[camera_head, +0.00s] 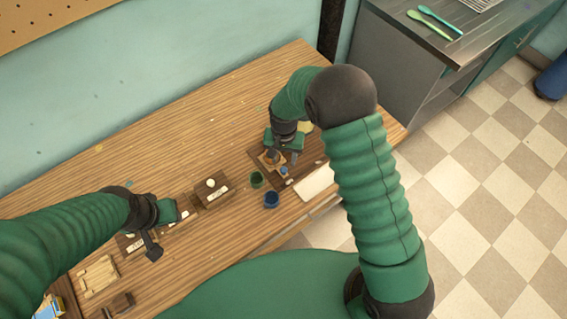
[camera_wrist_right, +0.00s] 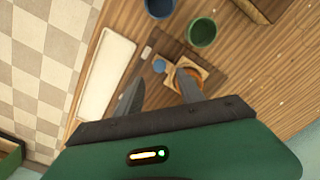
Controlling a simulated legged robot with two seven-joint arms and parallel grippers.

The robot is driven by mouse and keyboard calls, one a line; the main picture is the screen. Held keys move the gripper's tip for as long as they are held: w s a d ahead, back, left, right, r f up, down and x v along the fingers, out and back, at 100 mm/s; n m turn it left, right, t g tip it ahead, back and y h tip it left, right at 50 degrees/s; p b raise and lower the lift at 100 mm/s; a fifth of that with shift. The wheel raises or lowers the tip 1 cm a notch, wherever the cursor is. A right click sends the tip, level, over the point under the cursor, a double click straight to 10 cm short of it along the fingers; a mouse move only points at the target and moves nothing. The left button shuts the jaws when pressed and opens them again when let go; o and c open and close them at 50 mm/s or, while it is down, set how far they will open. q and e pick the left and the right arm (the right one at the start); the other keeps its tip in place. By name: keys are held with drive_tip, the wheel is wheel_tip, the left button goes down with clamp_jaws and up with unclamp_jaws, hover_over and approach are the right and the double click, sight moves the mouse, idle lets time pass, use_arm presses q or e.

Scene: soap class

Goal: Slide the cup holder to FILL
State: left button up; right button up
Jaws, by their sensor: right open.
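The cup holder (camera_head: 269,160) is a small light-wood square with a round orange-brown part in it. It sits on a dark wooden board (camera_head: 294,193) and also shows in the right wrist view (camera_wrist_right: 203,72). My right gripper (camera_head: 284,160) is open above it. In the right wrist view its fingers (camera_wrist_right: 160,84) are apart, one in front of the holder and one left of a small blue knob (camera_wrist_right: 159,66). I cannot tell whether they touch the holder. No FILL mark is readable. My left gripper (camera_head: 167,228) is over the left part of the table, its opening unclear.
A green cup (camera_head: 257,179) and a blue cup (camera_head: 271,200) stand left of the board. A white tray (camera_head: 315,182) lies near the front edge. A wooden block (camera_head: 213,193) with a white label stands farther left.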

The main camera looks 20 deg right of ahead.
sight(283, 169)
drive_tip(key=f, duration=0.5)
drive_tip(key=shift+s+a+f+p, duration=0.2)
drive_tip(key=shift+f+p, duration=0.1)
drive_tip(key=shift+f, duration=0.1)
drive_tip(key=shift+w+f, duration=0.2)
drive_tip(key=shift+f, duration=0.05)
drive_tip(key=shift+s+d+r, duration=0.15)
drive_tip(key=shift+s, duration=0.05)
drive_tip(key=c, duration=0.4)
clamp_jaws()
